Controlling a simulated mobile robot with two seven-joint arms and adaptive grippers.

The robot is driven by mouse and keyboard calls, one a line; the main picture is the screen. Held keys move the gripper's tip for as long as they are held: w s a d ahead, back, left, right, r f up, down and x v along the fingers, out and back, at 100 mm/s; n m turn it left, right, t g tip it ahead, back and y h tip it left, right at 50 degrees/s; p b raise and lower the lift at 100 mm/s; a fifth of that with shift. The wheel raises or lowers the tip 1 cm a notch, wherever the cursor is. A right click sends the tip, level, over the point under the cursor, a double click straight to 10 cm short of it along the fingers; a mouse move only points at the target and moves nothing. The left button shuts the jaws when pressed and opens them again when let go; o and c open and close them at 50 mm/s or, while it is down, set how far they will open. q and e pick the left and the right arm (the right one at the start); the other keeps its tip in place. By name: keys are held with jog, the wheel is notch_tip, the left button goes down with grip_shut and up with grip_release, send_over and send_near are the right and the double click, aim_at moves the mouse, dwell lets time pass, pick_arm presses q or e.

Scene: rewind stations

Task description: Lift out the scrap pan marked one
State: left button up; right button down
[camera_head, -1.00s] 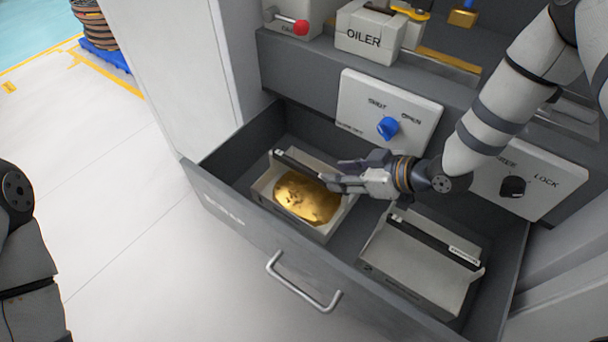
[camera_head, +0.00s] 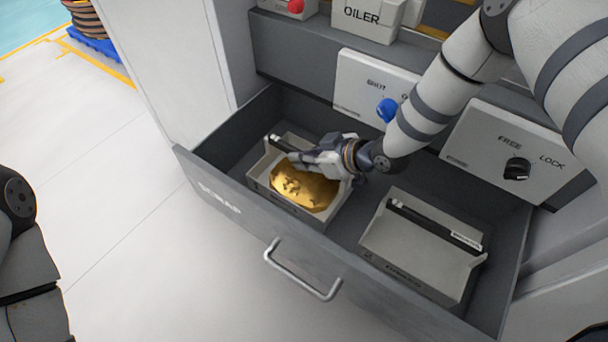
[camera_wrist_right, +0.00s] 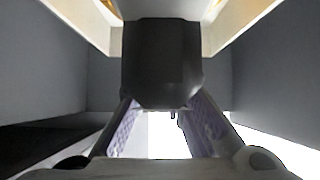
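In the head view, a pale scrap pan (camera_head: 262,184) holding a gold mass (camera_head: 302,190) sits in the left part of the open drawer. A second pale pan (camera_head: 420,262), empty, with a dark bar, is on the right. Small front markings are too blurred to read. My right gripper (camera_head: 305,161) is over the left pan's dark handle bar (camera_head: 279,143) and hides much of it. In the right wrist view, a dark block (camera_wrist_right: 162,62), probably this bar, lies between my fingers; I cannot tell whether they press on it. My left gripper is out of view.
The grey drawer (camera_head: 225,205) has a front wall and a metal handle (camera_head: 300,274). Behind it are panels with a blue knob (camera_head: 387,110) and a black knob (camera_head: 516,169). An oiler box (camera_head: 366,20) stands above. White floor (camera_head: 130,240) lies clear to the left.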

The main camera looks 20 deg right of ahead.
jog(key=shift+r, duration=0.15)
